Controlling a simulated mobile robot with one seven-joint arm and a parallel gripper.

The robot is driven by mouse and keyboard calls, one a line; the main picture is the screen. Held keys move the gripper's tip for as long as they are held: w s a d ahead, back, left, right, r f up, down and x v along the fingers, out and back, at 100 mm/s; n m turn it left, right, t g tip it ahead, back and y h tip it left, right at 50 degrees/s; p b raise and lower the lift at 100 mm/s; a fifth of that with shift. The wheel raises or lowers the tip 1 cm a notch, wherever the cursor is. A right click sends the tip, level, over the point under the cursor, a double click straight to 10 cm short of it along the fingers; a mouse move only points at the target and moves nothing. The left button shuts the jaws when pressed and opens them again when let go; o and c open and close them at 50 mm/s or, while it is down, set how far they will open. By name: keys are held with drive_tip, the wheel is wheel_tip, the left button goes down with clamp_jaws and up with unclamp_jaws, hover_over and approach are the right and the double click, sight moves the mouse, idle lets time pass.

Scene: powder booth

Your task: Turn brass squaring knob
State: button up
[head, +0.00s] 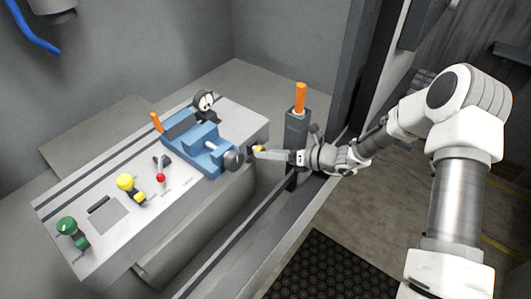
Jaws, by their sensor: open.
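The brass knob (259,149) is a small yellow piece at the right end of the light grey panel, beside the round dark end of the blue vise-like fixture (195,138). My gripper (264,153) reaches in from the right, with its fingers pointing left at the knob. The gripper is open, and its fingertips are at or very near the knob. The fingers cover part of the knob, and I cannot tell whether they touch it.
The panel (115,225) also carries a green knob (67,228), a yellow knob (126,183) and a red-topped lever (160,178). An orange-handled grey post (297,120) stands close behind my gripper. A black mat (325,270) lies on the floor.

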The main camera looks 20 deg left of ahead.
drive_tip(key=v, duration=1.5)
drive_tip(key=shift+d, duration=0.2)
drive_tip(key=s+d+r+n+t+h, duration=0.1)
drive_tip(key=s+d+r+n+h, duration=0.6)
drive_tip(key=s+r+n, duration=0.4)
drive_tip(key=s+d+r+n+t+h, duration=0.2)
drive_tip(key=s+d+r+n+h, duration=0.5)
drive_tip(key=s+r+n, duration=0.4)
drive_tip(key=s+n, duration=0.1)
drive_tip(key=n, duration=0.4)
drive_tip(key=shift+s, duration=0.4)
drive_tip(key=shift+c, duration=0.3)
